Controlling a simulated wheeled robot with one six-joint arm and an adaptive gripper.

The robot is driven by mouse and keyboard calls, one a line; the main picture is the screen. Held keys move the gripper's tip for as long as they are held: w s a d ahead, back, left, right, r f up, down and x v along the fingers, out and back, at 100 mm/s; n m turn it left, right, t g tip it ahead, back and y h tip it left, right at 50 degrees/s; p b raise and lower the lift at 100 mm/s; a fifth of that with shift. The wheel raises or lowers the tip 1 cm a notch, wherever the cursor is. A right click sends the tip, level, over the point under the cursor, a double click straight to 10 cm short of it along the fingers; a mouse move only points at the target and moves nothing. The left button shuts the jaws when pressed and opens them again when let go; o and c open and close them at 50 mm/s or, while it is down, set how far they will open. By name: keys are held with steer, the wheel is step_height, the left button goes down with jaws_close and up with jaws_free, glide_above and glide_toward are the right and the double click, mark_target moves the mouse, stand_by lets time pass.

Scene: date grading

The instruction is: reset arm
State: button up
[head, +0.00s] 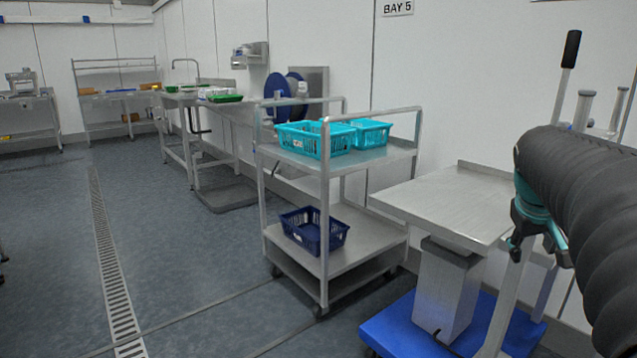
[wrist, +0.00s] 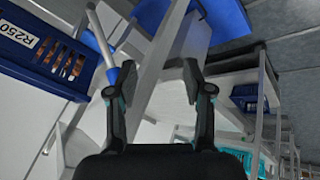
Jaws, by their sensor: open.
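My arm, in a black ribbed sleeve, enters the head view from the right edge. My gripper (wrist: 150,88) shows in the wrist view with its two dark fingers spread wide apart and nothing between them. In the head view only a teal and black part at the arm's end shows, beside the right end of the small steel table (head: 447,203); the fingers are not clear there.
A steel trolley (head: 335,262) stands left of the table, with turquoise baskets (head: 312,138) on top and a navy basket (head: 314,230) below. A blue crate (wrist: 42,55) labelled R250 is near the gripper. Open floor (head: 190,270) lies left, with a drain (head: 113,290).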

steer(key=s+a+f+y, duration=0.1)
steer(key=s+a+f, duration=0.3)
steer(key=a, duration=0.5)
steer(key=s+a+f+n+t+y, duration=0.1)
steer(key=s+a+f, duration=0.3)
steer(key=a, duration=0.5)
steer(key=s+a+f+y, duration=0.2)
steer(key=s+a+f, duration=0.2)
steer(key=s+a, duration=0.3)
steer(key=shift+s+a+f+n+t+y, duration=0.3)
steer(key=shift+a+f+n+t+y, duration=0.1)
steer(key=shift+a, duration=0.8)
steer(key=shift+c, duration=0.9)
steer(key=shift+d, duration=0.15)
